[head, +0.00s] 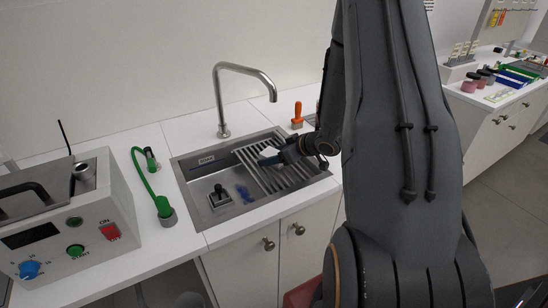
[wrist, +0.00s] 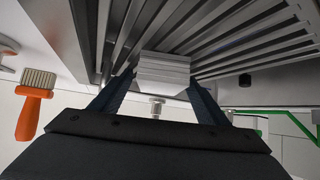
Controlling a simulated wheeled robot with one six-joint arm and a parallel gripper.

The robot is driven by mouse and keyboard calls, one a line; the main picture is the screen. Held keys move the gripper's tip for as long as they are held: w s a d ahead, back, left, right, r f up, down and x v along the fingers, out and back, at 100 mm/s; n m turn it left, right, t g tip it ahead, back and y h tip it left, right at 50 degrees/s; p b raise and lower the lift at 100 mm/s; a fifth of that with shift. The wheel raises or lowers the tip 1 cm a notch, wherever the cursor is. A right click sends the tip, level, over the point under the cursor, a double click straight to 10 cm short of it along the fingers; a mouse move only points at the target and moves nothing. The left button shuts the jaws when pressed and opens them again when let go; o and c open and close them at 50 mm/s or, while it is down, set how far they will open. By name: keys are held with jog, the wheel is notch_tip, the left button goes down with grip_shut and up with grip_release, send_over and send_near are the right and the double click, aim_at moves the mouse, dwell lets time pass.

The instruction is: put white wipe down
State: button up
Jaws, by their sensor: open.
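The white wipe (head: 269,152) is a small pale block on the slatted drain rack (head: 290,177) at the right part of the sink. In the wrist view the wipe (wrist: 163,72) shows layered edges and lies against the metal slats. My gripper (head: 275,158) is low over the rack, at the wipe. In the wrist view my gripper (wrist: 160,92) is open, with one dark finger on each side of the wipe. Whether the fingers touch it I cannot tell. The underside of the wipe is hidden.
The sink (head: 205,212) holds a small dark-handled item (head: 219,195) and a blue item (head: 244,193). The faucet (head: 222,105) rises behind it. An orange-handled brush (head: 297,115) stands behind the rack. A control box (head: 60,225) and green hose (head: 147,180) are left.

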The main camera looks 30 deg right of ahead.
aim_at(274, 154)
jog(key=c, duration=1.2)
jog(key=shift+r, duration=0.15)
notch_tip(274, 154, up, 10)
jog(key=shift+f+b, duration=0.1)
jog(key=shift+b, duration=0.7)
